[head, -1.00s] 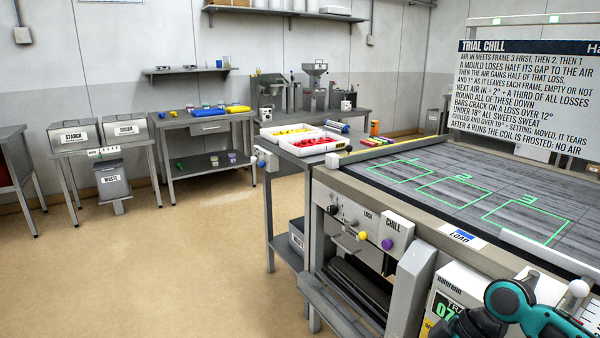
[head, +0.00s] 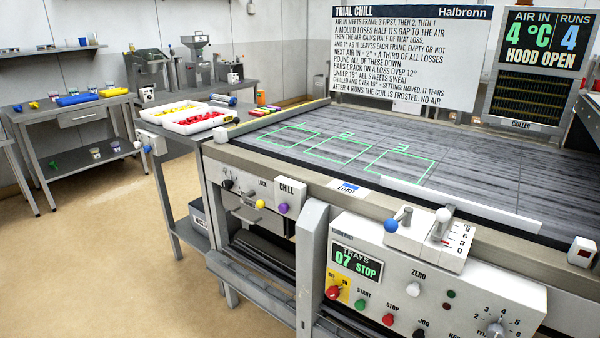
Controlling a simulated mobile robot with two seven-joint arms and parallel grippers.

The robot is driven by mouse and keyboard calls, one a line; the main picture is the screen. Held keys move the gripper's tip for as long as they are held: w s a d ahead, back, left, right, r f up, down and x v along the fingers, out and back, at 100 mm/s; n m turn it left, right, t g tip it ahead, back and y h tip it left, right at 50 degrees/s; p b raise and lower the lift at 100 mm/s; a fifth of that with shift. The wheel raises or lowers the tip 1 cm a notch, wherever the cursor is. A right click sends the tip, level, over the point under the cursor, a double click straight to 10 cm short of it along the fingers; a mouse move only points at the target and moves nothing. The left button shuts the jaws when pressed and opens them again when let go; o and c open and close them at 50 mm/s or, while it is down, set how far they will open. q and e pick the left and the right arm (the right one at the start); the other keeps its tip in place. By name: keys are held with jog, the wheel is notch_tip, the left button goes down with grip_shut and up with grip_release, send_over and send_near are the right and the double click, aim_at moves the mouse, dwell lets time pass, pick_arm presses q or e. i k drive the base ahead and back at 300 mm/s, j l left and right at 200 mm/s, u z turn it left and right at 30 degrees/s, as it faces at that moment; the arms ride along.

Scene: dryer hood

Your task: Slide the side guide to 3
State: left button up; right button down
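A long white bar (head: 460,205), apparently the side guide, lies along the near side of the grey slatted belt (head: 480,180). Right of centre on the machine's front edge is a pale block with a small scale (head: 457,242) marked 9, 6, 3, 0 from back to front. A white ball knob (head: 442,215) on a metal stem stands beside this scale. Which mark it is set to is too small to tell. A blue-knobbed lever (head: 391,226) sits just left of it. Neither of my grippers is in view.
Below is a control panel (head: 430,280) with a display reading 07 STOP, several buttons and a dial (head: 495,328). A chiller sign (head: 541,38) reads HOOD OPEN. Green frames 1 to 3 on the belt are empty. A grey post (head: 311,265) stands left of the panel.

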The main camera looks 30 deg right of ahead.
aim_at(444, 216)
jog(key=k+l+z, duration=0.1)
jog(key=z, duration=1.7)
jog(key=k+l, duration=0.05)
jog(key=l, duration=0.05)
